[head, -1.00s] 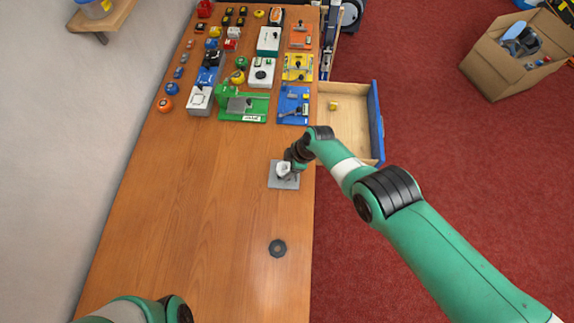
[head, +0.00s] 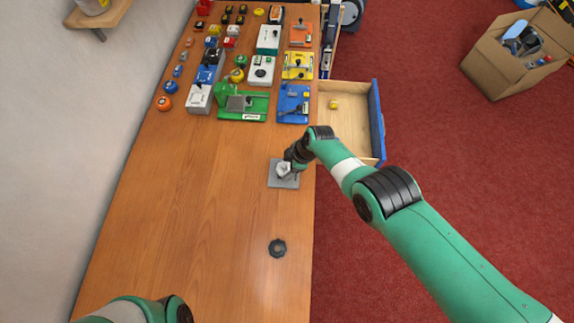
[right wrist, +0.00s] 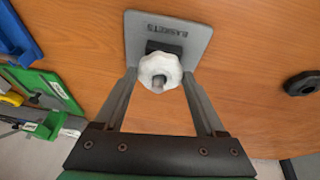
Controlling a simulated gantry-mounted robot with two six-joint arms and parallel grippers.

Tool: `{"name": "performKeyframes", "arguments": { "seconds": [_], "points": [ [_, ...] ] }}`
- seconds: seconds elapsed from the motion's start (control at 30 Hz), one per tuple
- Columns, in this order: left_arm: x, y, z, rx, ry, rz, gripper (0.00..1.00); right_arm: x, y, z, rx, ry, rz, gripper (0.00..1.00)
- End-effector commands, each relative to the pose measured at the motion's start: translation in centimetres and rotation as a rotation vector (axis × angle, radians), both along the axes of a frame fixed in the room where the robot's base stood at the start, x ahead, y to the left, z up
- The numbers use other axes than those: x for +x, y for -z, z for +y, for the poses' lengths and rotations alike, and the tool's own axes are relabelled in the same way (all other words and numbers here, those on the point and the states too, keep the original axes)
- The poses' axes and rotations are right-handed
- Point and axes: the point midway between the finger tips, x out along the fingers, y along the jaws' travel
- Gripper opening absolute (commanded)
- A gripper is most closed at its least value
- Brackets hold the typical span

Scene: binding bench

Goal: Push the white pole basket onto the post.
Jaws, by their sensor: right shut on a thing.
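The white pole basket (right wrist: 161,68) is a ring-like, lobed piece over a grey plate (right wrist: 136,44) lettered BASKETS. My right gripper (right wrist: 160,77) is shut on the basket, one finger at each side. In the head view the basket (head: 283,170) shows small over the plate (head: 276,181), partly hidden by my right gripper (head: 289,167). My left gripper is out of view.
A dark ring-shaped part (head: 277,248) lies alone on the wooden bench (head: 200,230). Green (head: 257,107) and blue (head: 293,104) fixtures and several small parts fill the far end. An open drawer (head: 345,110) holds a yellow piece. The near bench is mostly clear.

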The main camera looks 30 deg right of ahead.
Motion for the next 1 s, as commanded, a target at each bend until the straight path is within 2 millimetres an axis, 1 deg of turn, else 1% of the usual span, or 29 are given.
{"name": "performKeyframes", "arguments": {
  "seconds": [0.33, 0.37, 0.4, 0.5, 0.83, 1.0],
  "points": [
    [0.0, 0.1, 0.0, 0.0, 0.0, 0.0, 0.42, 0.0, 0.1, 0.0, -0.001, 0.0, 0.0, 0.19],
    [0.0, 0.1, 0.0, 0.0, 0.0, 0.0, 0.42, 0.0, 0.1, 0.0, -0.001, 0.0, 0.0, 0.78],
    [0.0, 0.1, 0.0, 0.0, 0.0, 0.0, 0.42, 0.0, 0.1, 0.0, 0.0, 0.0, 0.001, 0.85],
    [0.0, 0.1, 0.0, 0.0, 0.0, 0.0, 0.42, 0.0, 0.1, 0.0, -0.001, 0.0, 0.0, 1.0],
    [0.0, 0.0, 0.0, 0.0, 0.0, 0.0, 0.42, 0.0, 0.0, 0.0, 0.0, 0.0, 0.0, 1.0],
    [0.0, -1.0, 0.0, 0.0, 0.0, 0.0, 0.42, 0.0, -1.0, 0.0, 0.0, 0.0, 0.0, 1.0]
  ]
}}
